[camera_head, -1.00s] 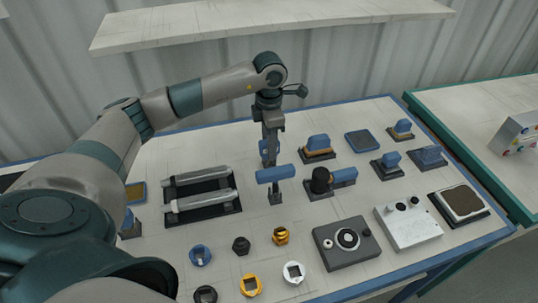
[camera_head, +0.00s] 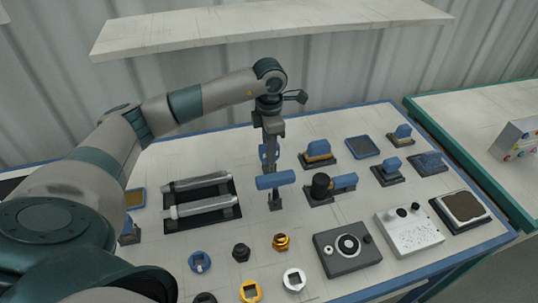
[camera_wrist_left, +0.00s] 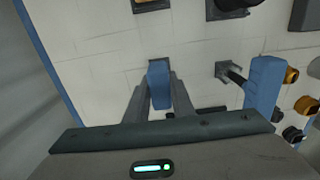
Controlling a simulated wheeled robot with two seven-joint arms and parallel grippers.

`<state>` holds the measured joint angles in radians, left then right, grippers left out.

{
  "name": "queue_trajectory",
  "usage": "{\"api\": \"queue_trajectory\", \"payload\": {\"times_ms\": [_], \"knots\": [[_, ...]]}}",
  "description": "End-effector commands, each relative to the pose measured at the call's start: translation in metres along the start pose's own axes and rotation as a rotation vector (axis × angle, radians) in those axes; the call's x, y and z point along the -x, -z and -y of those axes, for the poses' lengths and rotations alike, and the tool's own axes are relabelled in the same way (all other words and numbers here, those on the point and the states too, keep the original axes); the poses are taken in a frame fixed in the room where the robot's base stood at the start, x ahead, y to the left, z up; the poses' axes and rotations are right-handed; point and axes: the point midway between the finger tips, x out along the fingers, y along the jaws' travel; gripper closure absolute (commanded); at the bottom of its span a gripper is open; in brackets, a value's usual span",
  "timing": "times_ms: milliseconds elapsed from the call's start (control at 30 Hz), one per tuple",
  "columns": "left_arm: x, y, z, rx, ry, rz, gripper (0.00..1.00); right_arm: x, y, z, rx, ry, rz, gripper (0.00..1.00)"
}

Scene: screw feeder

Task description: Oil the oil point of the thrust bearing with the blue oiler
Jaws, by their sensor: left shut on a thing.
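My left gripper (camera_head: 266,152) points down over the back middle of the table, shut on a small blue thing (camera_head: 263,152), which looks like the blue oiler. In the left wrist view this blue piece (camera_wrist_left: 159,85) sits between the two fingers (camera_wrist_left: 158,98). Its lower end is hidden. Just in front of the gripper is a blue cylinder (camera_head: 276,181) lying crosswise on a dark post; it also shows right of the fingers in the wrist view (camera_wrist_left: 264,85). I cannot tell which part is the thrust bearing or its oil point. My right gripper is out of view.
A rack with two grey bars (camera_head: 203,204) lies left of the gripper. A black knob with a blue arm (camera_head: 321,184) stands to the right. Several coloured rings and nuts, a grey dial box (camera_head: 347,246) and a white box (camera_head: 408,228) line the front. Blue-topped blocks stand at the back right.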

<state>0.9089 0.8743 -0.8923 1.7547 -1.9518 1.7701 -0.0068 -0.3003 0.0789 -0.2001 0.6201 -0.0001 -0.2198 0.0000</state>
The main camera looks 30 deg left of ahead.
Motion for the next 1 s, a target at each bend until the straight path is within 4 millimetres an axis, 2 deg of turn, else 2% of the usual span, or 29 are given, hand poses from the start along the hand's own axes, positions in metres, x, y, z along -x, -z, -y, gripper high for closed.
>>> {"api": "queue_trajectory", "payload": {"times_ms": [1000], "knots": [[0.061, 0.0, 0.0, 0.0, 0.0, 0.001, 1.0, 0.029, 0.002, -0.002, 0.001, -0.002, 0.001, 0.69]]}}
